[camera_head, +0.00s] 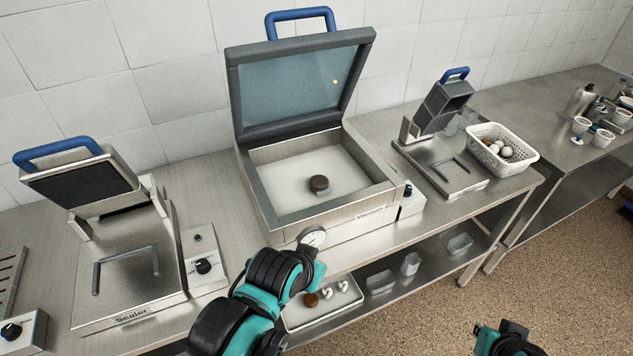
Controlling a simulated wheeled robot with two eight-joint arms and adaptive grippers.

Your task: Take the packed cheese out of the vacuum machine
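The vacuum machine (330,217) stands in the middle of the counter, its lid (300,85) raised. A small dark brown round piece (319,183), apparently the cheese, lies on the white floor of its chamber. I cannot make out the packaging around it. My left gripper (306,262) is in front of the machine, below its front edge and apart from the brown piece. Its fingers are not clear enough to show open or shut. My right gripper (508,335) is low at the bottom edge, far right of the machine, mostly cut off and unclear.
A sealer (135,290) stands left and another blue-handled device (440,165) right. A white perforated basket (515,165) holds round pale items. A lower-shelf tray (335,318) holds a brown round piece and white pieces. Cups (602,138) stand far right.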

